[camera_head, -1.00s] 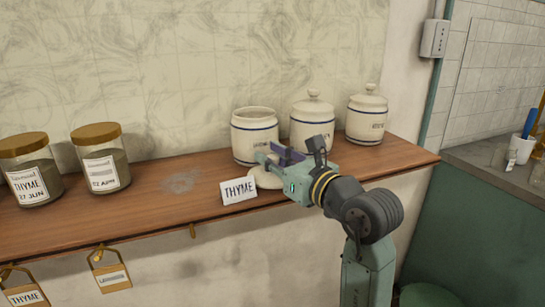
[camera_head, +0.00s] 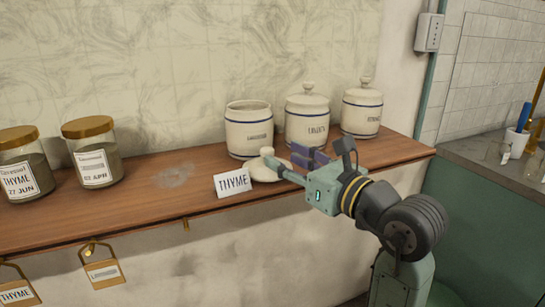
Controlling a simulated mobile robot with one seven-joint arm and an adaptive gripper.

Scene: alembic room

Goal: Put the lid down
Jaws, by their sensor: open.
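A white lid with a knob (camera_head: 262,170) lies on the wooden shelf, in front of the open white jar (camera_head: 249,130) with a blue band. The jar has no lid on it. My gripper (camera_head: 296,167) is open, just right of the lid and close to it, with nothing seen between its fingers. Part of the lid's right side lies behind or beside the fingers, and I cannot tell if they touch.
Two lidded white jars, one in the middle (camera_head: 307,118) and one at right (camera_head: 361,110), stand behind my gripper. A THYME card (camera_head: 232,183) stands left of the lid. Two glass jars (camera_head: 24,165) (camera_head: 95,155) stand at left. The shelf (camera_head: 160,208) is clear between.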

